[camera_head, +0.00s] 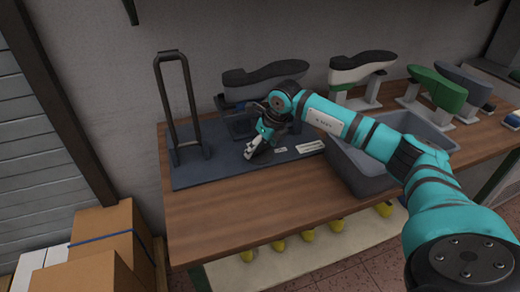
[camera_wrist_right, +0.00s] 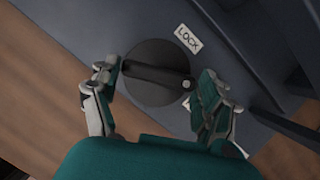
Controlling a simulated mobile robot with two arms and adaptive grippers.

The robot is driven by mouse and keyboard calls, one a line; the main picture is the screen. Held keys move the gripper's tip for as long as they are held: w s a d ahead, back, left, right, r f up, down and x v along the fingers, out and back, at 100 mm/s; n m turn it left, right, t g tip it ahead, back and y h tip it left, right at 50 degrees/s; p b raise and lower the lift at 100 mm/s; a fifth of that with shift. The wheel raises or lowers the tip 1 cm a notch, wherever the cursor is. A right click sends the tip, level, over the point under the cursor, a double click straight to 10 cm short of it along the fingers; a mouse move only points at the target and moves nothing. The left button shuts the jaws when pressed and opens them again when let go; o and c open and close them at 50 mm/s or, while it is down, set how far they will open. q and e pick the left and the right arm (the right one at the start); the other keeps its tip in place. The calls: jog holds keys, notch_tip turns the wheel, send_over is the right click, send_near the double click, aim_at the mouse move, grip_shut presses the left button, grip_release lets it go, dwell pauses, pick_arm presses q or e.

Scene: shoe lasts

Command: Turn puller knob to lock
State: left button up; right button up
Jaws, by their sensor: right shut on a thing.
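The puller knob (camera_wrist_right: 152,94) is a round black dial with a raised bar across it, on the dark base plate (camera_head: 195,175). In the right wrist view, a white LOCK label (camera_wrist_right: 188,38) lies above and right of the knob. The bar slants slightly, its right end lower, near a small grey dot. The knob is hidden by the gripper in the head view. My left gripper is not in view.
A black upright frame (camera_head: 190,90) rises at the plate's left. A dark-soled shoe last (camera_head: 265,75) stands behind my right gripper. A grey bin (camera_head: 375,180) sits right of the plate. More shoe lasts (camera_head: 435,90) stand at right. The wooden tabletop front (camera_head: 240,215) is clear.

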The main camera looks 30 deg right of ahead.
jog(key=n+y, duration=0.1)
jog(key=n, duration=0.2)
jog(key=n+g+y+b, duration=0.1)
jog(key=n, duration=0.2)
jog(key=shift+w+d, duration=0.15)
jog(key=shift+d, duration=0.05)
jog(key=n+g+b, duration=0.1)
jog(key=n, duration=0.2)
jog(key=n+g+y+b, duration=0.1)
jog(key=n, duration=0.2)
jog(key=shift+w+d+r+n, duration=0.1)
jog(key=shift+n, duration=0.2)
